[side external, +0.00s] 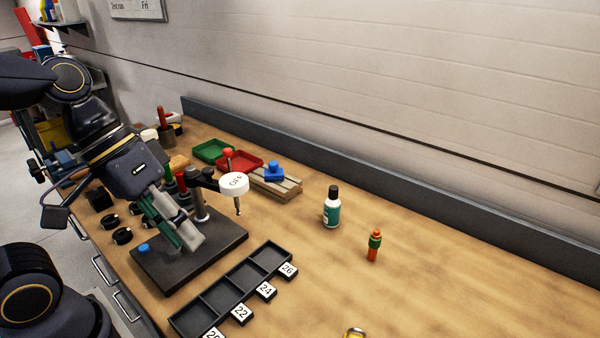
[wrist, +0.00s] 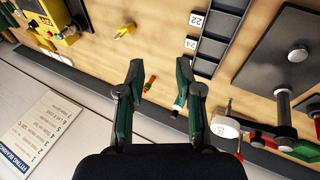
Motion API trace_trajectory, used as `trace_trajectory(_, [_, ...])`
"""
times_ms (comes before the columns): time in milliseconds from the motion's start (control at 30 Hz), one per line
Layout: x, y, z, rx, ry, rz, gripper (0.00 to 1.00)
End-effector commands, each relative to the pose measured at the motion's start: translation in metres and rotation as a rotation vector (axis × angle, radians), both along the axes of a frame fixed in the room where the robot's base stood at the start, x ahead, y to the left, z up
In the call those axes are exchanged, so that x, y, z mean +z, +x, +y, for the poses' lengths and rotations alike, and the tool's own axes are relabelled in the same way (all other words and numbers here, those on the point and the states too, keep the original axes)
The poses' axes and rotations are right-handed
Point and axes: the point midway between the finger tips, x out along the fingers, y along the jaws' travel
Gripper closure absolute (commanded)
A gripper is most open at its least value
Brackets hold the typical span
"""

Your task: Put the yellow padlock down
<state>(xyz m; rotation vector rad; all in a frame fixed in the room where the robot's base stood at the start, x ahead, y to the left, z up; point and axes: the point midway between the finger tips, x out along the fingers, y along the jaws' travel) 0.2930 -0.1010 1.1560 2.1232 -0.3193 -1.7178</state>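The yellow padlock (side external: 355,333) lies on the wooden bench, mostly cut off by the bottom edge of the side view. In the wrist view a yellow piece that looks like it (wrist: 125,31) lies on the bench beyond my fingers, apart from them. My gripper (side external: 184,236) is over the dark base plate at the left in the side view, well away from the padlock. In the wrist view its fingers (wrist: 160,68) are spread, with nothing held between them.
A tray with numbered compartments (side external: 243,287) lies in front of the dark plate (side external: 160,276). A white round-headed fixture (side external: 233,183) stands close to my gripper. A bottle (side external: 332,210) and an orange-green item (side external: 374,246) stand right. The bench's right side is clear.

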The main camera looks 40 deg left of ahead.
Motion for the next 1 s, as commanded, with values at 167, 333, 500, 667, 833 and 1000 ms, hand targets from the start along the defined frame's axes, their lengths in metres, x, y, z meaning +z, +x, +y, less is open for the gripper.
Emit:
trace_trajectory(167, [-0.007,0.009,-0.078,0.067,-0.388,0.370,0.65])
trace_trajectory(333, [-0.008,0.045,-0.130,0.233,-0.756,0.708,0.65])
trace_trajectory(500, [-0.033,0.097,-0.152,0.485,-1.062,0.995,0.65])
trace_trajectory(667, [-0.078,0.126,-0.155,0.710,-1.211,1.193,0.65])
trace_trajectory(833, [-0.111,0.123,-0.156,0.807,-1.227,1.316,0.65])
trace_trajectory(1000, [-0.132,0.122,-0.154,0.833,-1.227,1.345,0.65])
